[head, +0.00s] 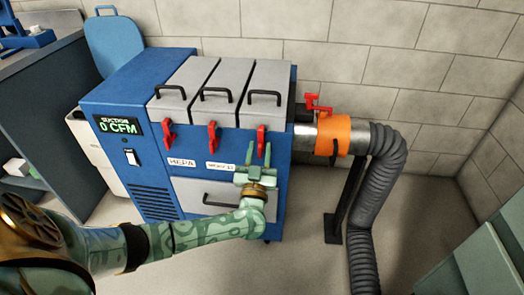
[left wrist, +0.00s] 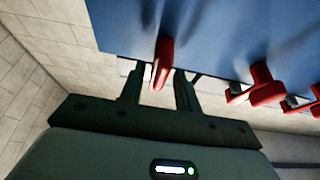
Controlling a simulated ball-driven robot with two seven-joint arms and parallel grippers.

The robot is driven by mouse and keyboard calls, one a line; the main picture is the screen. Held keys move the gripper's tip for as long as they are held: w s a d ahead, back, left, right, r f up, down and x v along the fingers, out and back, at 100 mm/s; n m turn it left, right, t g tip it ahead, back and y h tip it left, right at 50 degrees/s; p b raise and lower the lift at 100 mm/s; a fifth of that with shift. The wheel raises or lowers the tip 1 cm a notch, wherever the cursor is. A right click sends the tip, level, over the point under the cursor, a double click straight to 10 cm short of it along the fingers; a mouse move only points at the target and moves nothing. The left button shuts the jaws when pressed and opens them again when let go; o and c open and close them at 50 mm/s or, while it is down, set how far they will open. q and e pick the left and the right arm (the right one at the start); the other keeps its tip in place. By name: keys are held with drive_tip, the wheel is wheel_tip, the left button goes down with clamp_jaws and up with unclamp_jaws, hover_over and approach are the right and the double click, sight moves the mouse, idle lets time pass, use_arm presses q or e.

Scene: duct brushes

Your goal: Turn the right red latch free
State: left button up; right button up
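The right red latch (head: 261,139) hangs on the blue machine's front below the rightmost grey lid. It also shows in the left wrist view (left wrist: 163,62). Two more red latches hang to its left, a middle one (head: 212,136) and a left one (head: 168,134). My left gripper (head: 257,152) is just below and in front of the right latch, fingers pointing up. In the left wrist view (left wrist: 159,84) the fingers are apart, with the latch's lower end between them and gaps beside it. Contact is not visible. My right gripper is out of view.
The blue machine (head: 130,87) has a suction display (head: 118,126) reading 0 CFM and a grey drawer (head: 190,190) below. An orange collar (head: 333,136) with a red handle (head: 318,104) and a grey hose (head: 362,215) stand at right. Open floor lies around it.

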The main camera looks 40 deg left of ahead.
use_arm(q)
drive_tip(key=shift+w+a, duration=0.15)
drive_tip(key=shift+w, duration=0.15)
drive_tip(key=shift+w+r, duration=0.1)
drive_tip(key=shift+r, duration=0.1)
clamp_jaws()
